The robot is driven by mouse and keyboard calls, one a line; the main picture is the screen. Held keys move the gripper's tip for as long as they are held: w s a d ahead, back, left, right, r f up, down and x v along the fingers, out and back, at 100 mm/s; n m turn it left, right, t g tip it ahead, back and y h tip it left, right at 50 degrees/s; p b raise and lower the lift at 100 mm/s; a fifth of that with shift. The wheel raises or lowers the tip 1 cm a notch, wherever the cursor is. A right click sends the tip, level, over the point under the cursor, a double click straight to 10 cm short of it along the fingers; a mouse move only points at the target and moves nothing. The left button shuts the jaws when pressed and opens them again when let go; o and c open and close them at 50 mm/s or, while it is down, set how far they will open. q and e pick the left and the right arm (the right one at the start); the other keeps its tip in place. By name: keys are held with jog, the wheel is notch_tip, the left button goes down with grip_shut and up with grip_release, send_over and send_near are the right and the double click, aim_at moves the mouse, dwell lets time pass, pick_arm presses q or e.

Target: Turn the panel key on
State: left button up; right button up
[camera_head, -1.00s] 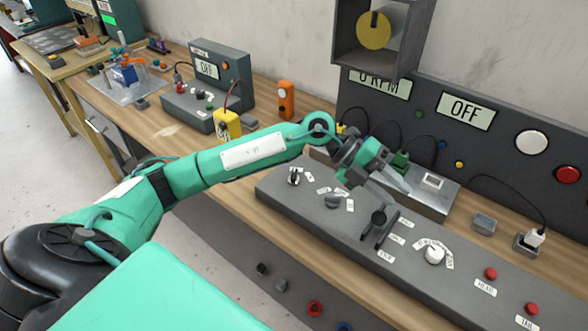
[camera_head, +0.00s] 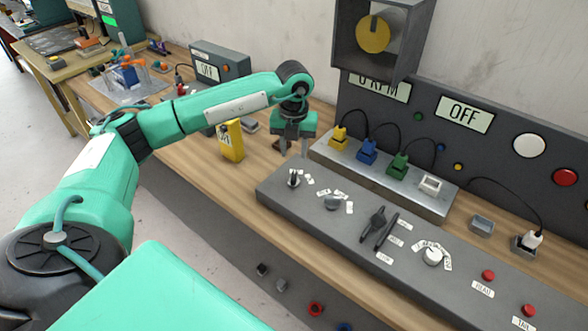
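The panel key (camera_head: 293,178) stands at the left end of the sloping grey control panel (camera_head: 277,196), with small white labels beside it. Which way the key is turned is too small to tell. My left gripper (camera_head: 293,149) is above and just behind the key, pointing down, apart from it as far as I can see. Its two fingers look spread with nothing between them. The display (camera_head: 464,112) on the back panel reads OFF. My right gripper is not in view.
A dark knob (camera_head: 332,202), a black lever (camera_head: 376,222), a white dial (camera_head: 432,257) and red buttons (camera_head: 488,275) sit along the panel. Behind it is a metal block (camera_head: 430,204) with coloured plugs. A yellow meter (camera_head: 231,141) stands left of my gripper.

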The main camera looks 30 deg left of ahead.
aim_at(294, 175)
pick_arm(q)
notch_tip(294, 175, down, 9)
jog(key=shift+r+p, duration=0.1)
jog(key=shift+p, duration=0.85)
grip_shut()
